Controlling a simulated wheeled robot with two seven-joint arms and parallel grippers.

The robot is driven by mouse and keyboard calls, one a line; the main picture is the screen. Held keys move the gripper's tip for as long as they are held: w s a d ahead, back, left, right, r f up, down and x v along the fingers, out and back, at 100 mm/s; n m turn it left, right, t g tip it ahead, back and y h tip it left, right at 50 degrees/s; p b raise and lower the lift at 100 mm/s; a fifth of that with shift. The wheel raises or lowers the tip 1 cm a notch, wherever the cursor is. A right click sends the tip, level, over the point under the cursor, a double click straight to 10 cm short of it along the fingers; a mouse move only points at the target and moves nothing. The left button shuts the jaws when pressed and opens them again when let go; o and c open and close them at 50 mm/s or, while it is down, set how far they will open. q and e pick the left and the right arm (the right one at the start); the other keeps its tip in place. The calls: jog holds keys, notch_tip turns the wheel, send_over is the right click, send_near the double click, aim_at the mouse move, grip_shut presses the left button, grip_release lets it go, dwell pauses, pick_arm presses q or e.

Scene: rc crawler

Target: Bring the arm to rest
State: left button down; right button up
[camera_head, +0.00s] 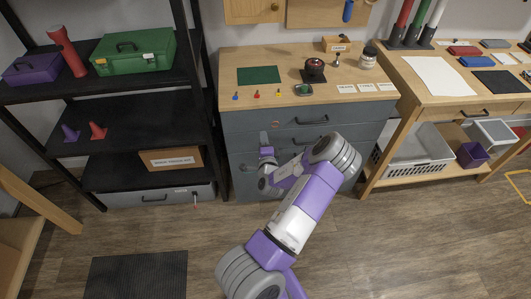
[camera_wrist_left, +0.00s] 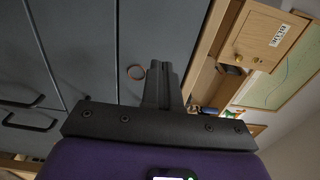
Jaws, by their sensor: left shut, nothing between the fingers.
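My left arm comes in from the bottom of the head view, bends at the elbow, and reaches back left to the grey drawer cabinet (camera_head: 345,140). My left gripper (camera_head: 266,149) is in front of the cabinet, below the worktop. In the left wrist view the two dark fingers of the left gripper (camera_wrist_left: 162,75) are together with nothing between them. Grey drawer fronts (camera_wrist_left: 80,50) fill the left of that view. I cannot tell the exact gap between fingertips and cabinet. My right gripper is in neither view.
A black shelf (camera_head: 95,85) stands left of the cabinet, and a wooden workbench (camera_head: 455,95) stands right. The wooden worktop (camera_head: 225,65) holds small parts and a jar (camera_head: 368,58). A dark floor mat (camera_head: 135,277) lies at lower left. Open floor (camera_head: 400,250) lies right of my arm.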

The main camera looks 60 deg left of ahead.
pick_arm(q)
jog(key=v, duration=0.6)
jog(key=shift+d+p, duration=0.3)
jog(key=shift+p, duration=0.15)
jog(key=shift+f, duration=0.15)
jog(key=w+d+f+n+g+h+p, duration=0.1)
jog(key=d+f+n+g+h+p, duration=0.35)
jog(key=d+f+h, duration=1)
jog(key=s+d+n+h, duration=0.1)
jog(key=d+h, duration=0.1)
jog(key=d, duration=0.8)
jog(key=s+d+r+g+h, duration=0.1)
jog(key=d+h, duration=0.1)
jog(key=d, duration=0.9)
jog(key=s+d+r+n+g+h+b, duration=0.1)
jog(key=d+h, duration=0.1)
jog(key=d, duration=0.8)
jog(key=shift+d+n, duration=0.25)
jog(key=shift+n, duration=0.1)
jog(key=shift+s, duration=0.15)
